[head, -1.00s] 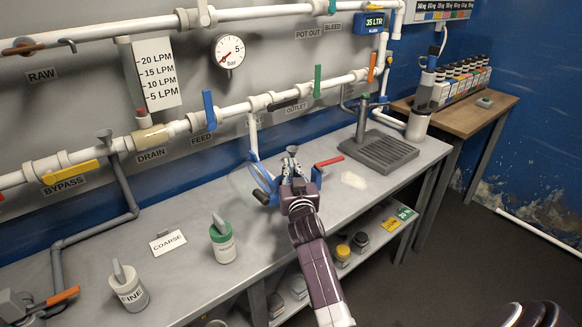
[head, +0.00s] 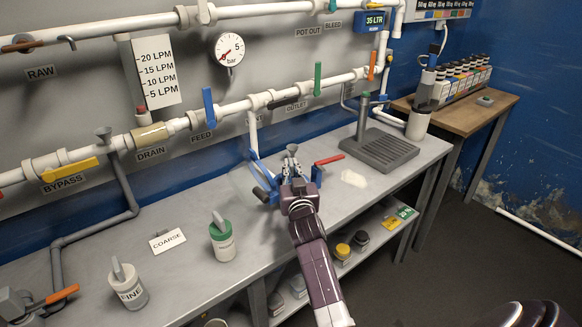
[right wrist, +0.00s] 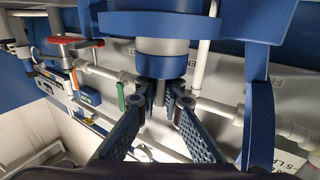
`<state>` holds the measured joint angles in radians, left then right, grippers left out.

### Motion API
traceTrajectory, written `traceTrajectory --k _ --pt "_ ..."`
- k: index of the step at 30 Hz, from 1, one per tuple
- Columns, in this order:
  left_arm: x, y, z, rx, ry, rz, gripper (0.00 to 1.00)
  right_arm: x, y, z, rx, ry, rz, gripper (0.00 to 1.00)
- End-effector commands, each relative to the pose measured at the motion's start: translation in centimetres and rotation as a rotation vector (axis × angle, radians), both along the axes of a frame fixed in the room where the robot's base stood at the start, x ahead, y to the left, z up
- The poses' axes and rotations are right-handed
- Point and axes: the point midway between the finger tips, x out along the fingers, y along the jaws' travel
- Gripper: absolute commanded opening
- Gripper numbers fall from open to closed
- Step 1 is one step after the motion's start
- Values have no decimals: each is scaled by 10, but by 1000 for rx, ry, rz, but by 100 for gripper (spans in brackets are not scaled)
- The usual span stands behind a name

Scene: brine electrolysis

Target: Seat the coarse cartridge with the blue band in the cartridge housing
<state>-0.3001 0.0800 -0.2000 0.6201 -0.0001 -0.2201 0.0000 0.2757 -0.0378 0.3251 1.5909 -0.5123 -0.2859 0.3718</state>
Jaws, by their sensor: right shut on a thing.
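My right gripper (head: 291,166) is over the back middle of the bench, its fingers closed at the blue cartridge housing (head: 266,176). In the right wrist view my right gripper (right wrist: 160,100) is shut on the narrow handle of the coarse cartridge (right wrist: 162,66), which shows a blue band and a grey body. The cartridge lines up with the blue ring of the housing (right wrist: 185,22). How deep it sits in the ring is hidden. In the head view the gripper and housing hide most of the cartridge. My left gripper is not in view.
A green-banded cartridge (head: 223,240) and a cartridge marked FINE (head: 128,287) stand on the bench, near the COARSE card (head: 167,240). A red-handled valve (head: 328,161) is close to the right of my gripper. A grey drain tray (head: 380,150) lies farther right. Pipes run behind.

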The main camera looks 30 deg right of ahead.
Motion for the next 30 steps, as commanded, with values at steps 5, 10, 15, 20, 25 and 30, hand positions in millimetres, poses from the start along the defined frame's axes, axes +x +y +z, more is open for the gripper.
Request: traceTrajectory --k 5,10,15,20,25,30 --pt "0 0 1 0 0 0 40 0 0 -2 1 3 -1 0" --pt "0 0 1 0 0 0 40 0 0 -2 1 3 -1 21" --pt "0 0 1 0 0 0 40 0 0 -1 1 3 -1 28" --pt "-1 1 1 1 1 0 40 -1 0 -3 3 5 -1 28" --pt "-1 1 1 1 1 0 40 -12 6 -3 3 4 0 28" --pt "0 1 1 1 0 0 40 -37 18 -3 3 4 0 28"
